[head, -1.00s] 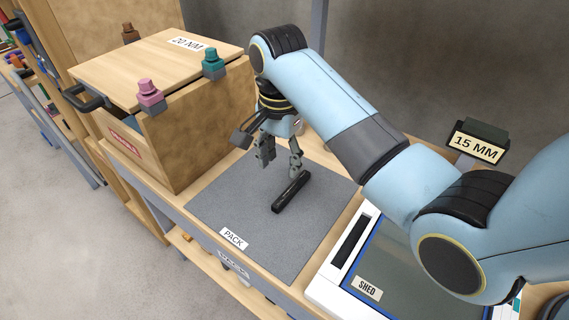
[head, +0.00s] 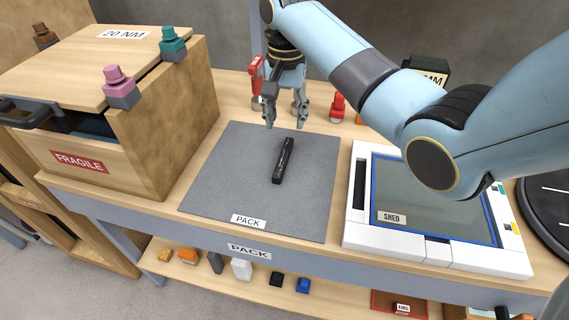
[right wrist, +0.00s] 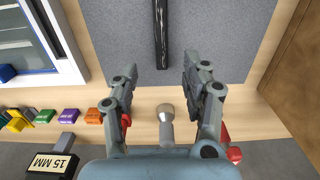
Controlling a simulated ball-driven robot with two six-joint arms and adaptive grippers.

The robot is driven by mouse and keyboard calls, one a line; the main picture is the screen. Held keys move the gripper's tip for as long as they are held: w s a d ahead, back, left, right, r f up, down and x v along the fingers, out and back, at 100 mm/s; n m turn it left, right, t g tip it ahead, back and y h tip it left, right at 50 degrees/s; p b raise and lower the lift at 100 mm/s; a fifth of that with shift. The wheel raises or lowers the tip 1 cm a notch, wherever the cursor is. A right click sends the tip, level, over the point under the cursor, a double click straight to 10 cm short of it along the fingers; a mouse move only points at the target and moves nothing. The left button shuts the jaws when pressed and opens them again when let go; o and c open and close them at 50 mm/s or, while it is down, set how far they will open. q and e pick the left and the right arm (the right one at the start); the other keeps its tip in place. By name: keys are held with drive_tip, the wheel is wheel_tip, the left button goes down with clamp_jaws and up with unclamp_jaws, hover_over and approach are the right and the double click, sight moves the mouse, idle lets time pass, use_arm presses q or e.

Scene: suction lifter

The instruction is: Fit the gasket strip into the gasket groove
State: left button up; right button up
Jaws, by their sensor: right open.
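The gasket strip (head: 283,161), a short black bar, lies flat on the grey mat (head: 220,180); it also shows at the top of the right wrist view (right wrist: 161,30). A dark narrow slot (head: 359,170) in the left side of the white frame (head: 352,222) looks like the gasket groove and appears empty. My right gripper (head: 286,119) is open and empty, just behind the strip's far end. In the right wrist view its fingers (right wrist: 160,70) are spread, with the strip lying beyond them, roughly in line with the gap. My left gripper is out of view.
A wooden box (head: 165,130) marked FRAGILE stands left of the mat, with pink (head: 118,78) and teal (head: 173,40) knobs. Red parts (head: 337,105) stand behind the mat. A dark round plate (head: 552,200) is at far right. The mat around the strip is clear.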

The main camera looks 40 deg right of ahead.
hover_over(284, 154)
drive_tip(key=f, duration=0.4)
drive_tip(key=shift+d, duration=0.3)
drive_tip(key=shift+a+f, duration=0.15)
drive_tip(key=shift+f, duration=0.15)
wheel_tip(284, 154, down, 5)
drive_tip(key=shift+a+r, duration=0.15)
drive_tip(key=shift+r, duration=0.05)
drive_tip(key=shift+f, duration=0.3)
drive_tip(key=shift+c, duration=1.4)
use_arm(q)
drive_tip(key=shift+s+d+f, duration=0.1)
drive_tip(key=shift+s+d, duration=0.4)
use_arm(e)
clamp_jaws()
